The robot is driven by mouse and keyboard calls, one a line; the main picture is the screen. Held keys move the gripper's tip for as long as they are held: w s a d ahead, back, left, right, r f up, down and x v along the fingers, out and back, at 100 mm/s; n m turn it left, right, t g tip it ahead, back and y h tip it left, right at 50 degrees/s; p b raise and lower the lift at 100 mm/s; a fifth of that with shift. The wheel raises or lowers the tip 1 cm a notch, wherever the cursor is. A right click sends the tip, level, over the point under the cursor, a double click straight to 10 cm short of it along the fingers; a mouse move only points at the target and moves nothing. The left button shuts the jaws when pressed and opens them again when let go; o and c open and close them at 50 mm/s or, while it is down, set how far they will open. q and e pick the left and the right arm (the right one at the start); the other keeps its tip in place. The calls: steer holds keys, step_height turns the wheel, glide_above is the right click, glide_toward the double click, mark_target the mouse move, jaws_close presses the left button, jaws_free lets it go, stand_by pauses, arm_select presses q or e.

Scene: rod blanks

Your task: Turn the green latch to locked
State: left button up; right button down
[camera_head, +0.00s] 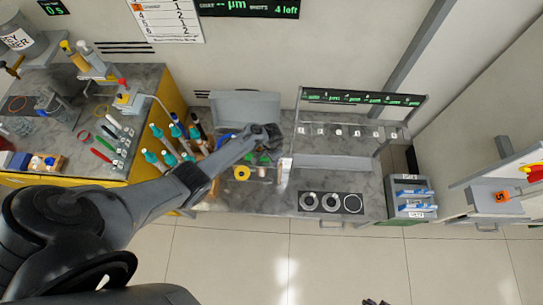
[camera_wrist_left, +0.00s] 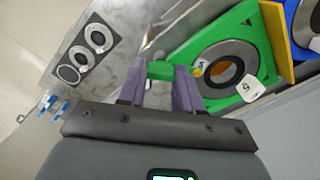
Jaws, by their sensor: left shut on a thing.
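The green latch (camera_wrist_left: 160,70) is a short green bar in the left wrist view. It lies between the two purple fingers of my left gripper (camera_wrist_left: 160,82), which is shut on it. Beside it, on the right, is a green plate (camera_wrist_left: 262,42) with a round metal-rimmed opening and a white tag. In the head view my left gripper (camera_head: 268,140) is over the bench at the grey machine, and its arm hides most of the green parts below. The latch's exact angle is hard to tell. Small dark tips at the head view's bottom edge may be my right gripper (camera_head: 375,301).
A yellow plate (camera_wrist_left: 275,30) and a blue part stand beside the green plate. A panel with three round rings (camera_head: 331,203) lies on the bench to the right. Teal-capped bottles (camera_head: 165,150) crowd the left. A gauge rack (camera_head: 360,115) stands at the back right.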

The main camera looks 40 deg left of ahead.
stand_by(0.3)
arm_select(q)
steer(key=o, duration=1)
steer(key=shift+o, duration=0.2)
step_height(320, 180, up, 11)
steer(key=p, duration=0.4)
steer(key=shift+f, duration=0.15)
